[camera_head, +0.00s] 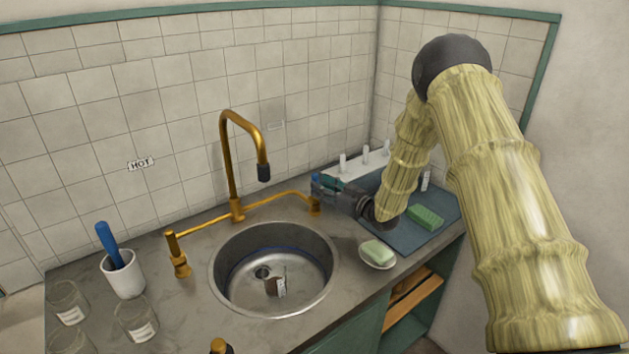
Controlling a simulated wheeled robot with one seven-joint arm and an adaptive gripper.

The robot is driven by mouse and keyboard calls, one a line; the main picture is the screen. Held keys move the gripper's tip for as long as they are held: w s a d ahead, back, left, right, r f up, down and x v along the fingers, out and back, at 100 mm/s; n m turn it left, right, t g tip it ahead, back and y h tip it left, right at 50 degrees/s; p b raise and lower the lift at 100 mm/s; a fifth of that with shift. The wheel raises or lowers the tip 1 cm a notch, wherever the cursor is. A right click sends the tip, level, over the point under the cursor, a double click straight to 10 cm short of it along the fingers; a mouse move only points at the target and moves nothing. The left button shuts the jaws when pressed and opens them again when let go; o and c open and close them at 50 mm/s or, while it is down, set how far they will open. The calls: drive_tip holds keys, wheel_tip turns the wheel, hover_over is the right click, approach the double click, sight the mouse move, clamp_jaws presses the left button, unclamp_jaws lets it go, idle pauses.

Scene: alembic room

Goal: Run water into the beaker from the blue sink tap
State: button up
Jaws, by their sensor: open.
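A brass gooseneck tap (229,165) with a dark nozzle stands behind the round steel sink (226,290). Its pipe runs left to a brass valve (179,258) and right to another brass fitting (315,206). My gripper (318,188) is open at that right fitting, and its fingers partly hide it; I cannot tell whether they touch. A bit of blue shows at the fingertips, but I cannot tell what it belongs to. A small clear vessel with a brownish-white label (276,286) is in the sink, below the nozzle; it looks like a beaker, its outline faint.
Several labelled glass beakers (137,320) and a white cup (123,275) with a blue-handled tool stand at left. A soap dish (378,259) lies right of the sink. A blue mat (405,238) holds a green sponge (425,216). A "HOT" sign (140,163) is on the wall.

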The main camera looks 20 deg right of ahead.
drive_tip(key=shift+p+x, duration=0.4)
drive_tip(key=shift+x, duration=1.55)
clamp_jaws()
